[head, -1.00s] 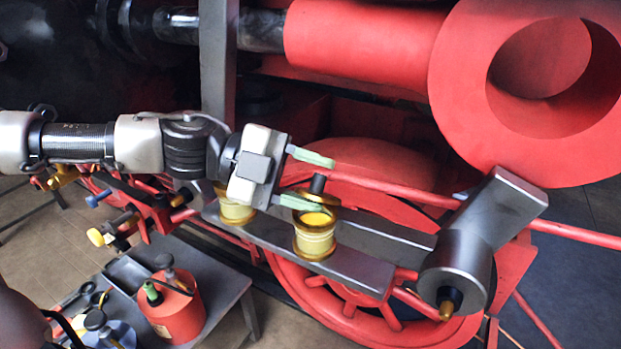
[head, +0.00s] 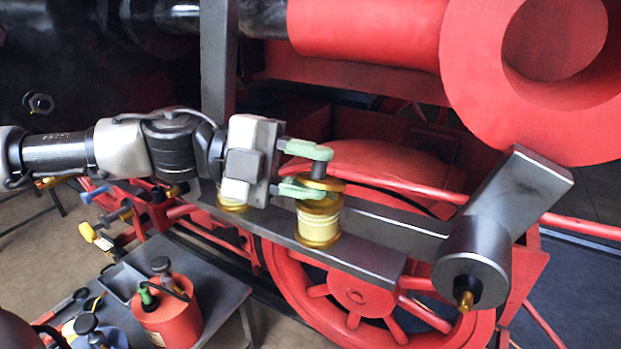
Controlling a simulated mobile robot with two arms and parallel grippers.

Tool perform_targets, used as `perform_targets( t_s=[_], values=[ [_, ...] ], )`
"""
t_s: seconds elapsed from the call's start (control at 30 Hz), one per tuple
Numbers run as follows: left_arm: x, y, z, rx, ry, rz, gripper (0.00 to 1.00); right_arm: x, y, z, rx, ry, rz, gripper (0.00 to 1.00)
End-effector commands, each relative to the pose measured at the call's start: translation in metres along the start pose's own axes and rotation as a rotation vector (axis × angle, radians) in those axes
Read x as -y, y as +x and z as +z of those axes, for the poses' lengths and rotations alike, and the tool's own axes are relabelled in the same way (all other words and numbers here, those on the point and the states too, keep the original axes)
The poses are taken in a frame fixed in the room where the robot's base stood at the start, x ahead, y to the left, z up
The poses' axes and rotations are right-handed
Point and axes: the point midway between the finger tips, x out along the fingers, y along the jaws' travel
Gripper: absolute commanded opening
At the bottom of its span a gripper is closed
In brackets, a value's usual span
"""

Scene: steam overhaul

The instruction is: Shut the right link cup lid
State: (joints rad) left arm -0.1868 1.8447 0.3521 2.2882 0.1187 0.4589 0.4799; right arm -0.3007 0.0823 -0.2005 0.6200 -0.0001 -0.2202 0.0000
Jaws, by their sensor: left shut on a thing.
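The right link cup (head: 319,228), a pale yellow and brass oil cup, stands upright on the grey link bar. Its brass lid (head: 332,188) lies above the cup mouth, with a dark knob (head: 319,170) on top. The yellow inside of the cup no longer shows. I cannot tell whether the lid sits fully flush. My left gripper (head: 308,171), with green fingertips, comes in from the left and is shut on the lid's knob. The near finger hides part of the lid and rim. My right gripper is not in view.
A second cup (head: 232,208) stands to the left, mostly hidden by my left gripper. A low table at lower left holds a red oil can (head: 172,312). Red wheel and rods lie behind and below.

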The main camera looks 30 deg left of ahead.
Motion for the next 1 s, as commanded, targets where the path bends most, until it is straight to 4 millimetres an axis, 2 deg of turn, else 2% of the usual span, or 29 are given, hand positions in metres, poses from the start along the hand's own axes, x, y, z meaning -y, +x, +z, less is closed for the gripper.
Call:
perform_targets(
  t_s=[0.2,0.23,0.33,1.0],
  values=[
    [0.0038,-0.0008,0.0001,0.004,0.006,-0.005,0.10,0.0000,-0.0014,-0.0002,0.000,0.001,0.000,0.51],
    [0.0039,-0.0008,0.0001,0.004,0.006,-0.005,0.36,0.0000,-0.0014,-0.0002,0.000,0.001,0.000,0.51],
    [0.0035,-0.0008,0.0001,0.003,0.005,-0.005,0.51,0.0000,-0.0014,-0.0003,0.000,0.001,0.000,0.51],
    [0.0008,0.0003,-0.0003,-0.001,-0.011,0.007,0.51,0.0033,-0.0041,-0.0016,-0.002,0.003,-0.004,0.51]
  ],
)
